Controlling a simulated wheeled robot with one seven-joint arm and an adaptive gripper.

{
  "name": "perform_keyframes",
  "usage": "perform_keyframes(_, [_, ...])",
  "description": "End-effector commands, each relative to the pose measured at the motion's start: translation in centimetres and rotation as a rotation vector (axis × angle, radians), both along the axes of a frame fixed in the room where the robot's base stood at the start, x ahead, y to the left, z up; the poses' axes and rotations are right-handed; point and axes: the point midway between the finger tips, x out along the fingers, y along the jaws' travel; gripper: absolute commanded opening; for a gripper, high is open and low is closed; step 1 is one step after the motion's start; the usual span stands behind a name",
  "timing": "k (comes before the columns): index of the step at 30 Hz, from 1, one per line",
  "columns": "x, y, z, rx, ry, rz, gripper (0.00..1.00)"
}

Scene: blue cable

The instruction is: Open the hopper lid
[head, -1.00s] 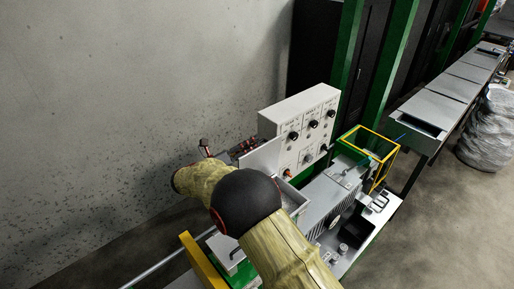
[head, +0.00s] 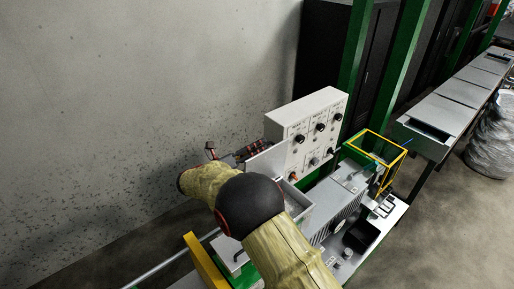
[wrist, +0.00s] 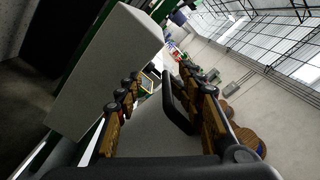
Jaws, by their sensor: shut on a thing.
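The hopper lid (head: 267,161) is a light grey plate standing raised at a steep tilt in front of the control box. The hopper (head: 299,205) is the grey open box below it, partly hidden by my arm. My gripper (head: 245,151) is at the lid's left side, mostly behind my own arm in the head view. In the wrist view, the lid (wrist: 158,135) fills the space between the fingers of my gripper (wrist: 160,108). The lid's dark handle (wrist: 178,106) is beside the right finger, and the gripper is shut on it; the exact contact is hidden.
A white control box (head: 310,128) with several black knobs stands close behind the lid; it also looms left in the wrist view (wrist: 105,70). A yellow-framed guard (head: 376,150) is to the right. A bare wall is on the left, with open floor at lower right.

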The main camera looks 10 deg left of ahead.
Motion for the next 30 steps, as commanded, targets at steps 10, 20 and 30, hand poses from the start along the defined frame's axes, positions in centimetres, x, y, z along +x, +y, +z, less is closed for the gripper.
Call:
perform_keyframes(10, [-0.3, 0.0, -0.9, -0.004, 0.013, 0.0, 0.27])
perform_keyframes(20, [-3.8, 3.6, -0.9, -0.005, 0.012, 0.006, 0.27])
perform_keyframes(30, [-7.9, 7.6, -0.5, -0.003, 0.006, 0.004, 0.27])
